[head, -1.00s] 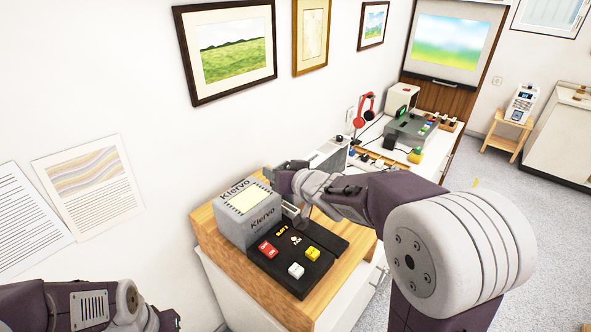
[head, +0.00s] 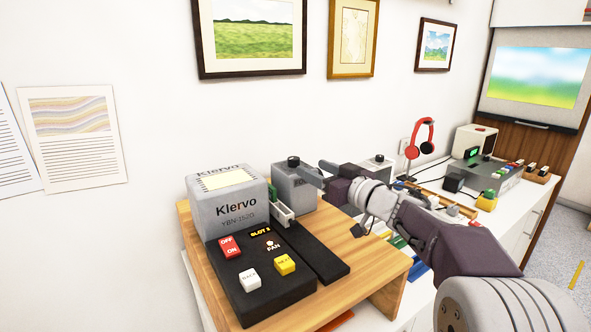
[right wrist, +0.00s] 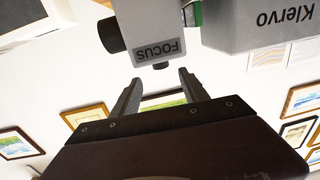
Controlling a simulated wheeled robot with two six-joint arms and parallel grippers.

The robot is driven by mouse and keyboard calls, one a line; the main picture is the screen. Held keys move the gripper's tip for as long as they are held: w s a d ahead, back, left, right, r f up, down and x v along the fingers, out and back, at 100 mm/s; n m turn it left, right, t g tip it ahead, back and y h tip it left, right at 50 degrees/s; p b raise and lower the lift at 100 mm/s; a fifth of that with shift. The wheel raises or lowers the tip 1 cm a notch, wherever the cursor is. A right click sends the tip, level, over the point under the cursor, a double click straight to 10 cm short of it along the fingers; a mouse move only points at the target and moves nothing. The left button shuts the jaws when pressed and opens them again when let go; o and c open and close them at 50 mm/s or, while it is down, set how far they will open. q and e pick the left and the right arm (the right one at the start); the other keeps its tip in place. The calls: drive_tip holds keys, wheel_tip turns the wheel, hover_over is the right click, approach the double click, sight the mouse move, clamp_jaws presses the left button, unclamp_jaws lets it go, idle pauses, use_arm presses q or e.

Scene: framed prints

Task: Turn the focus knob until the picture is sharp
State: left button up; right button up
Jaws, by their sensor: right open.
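The focus knob (head: 293,161) is a small black cap on top of a grey box (head: 288,190), beside the Klervo projector body (head: 225,205). In the right wrist view, upside down, the box bears a FOCUS label (right wrist: 154,51), and the knob's dark edge (right wrist: 160,65) shows below it. My right gripper (head: 318,172) is open and empty, close to the right of the knob. In the right wrist view its fingertips (right wrist: 158,82) are spread apart, just short of the knob. The projected picture (head: 535,75) on the far screen is blurred. My left gripper is out of view.
A black panel (head: 262,285) with red, white and yellow buttons lies before the projector on a wooden stand (head: 375,275). A black lens barrel (right wrist: 112,36) sticks out of the box's side. Red headphones (head: 420,138) and several devices stand along the counter behind.

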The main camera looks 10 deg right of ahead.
sight(297, 161)
drive_tip(key=x, duration=0.9)
drive_tip(key=shift+a+b, duration=0.15)
drive_tip(key=shift+b, duration=0.2)
clamp_jaws()
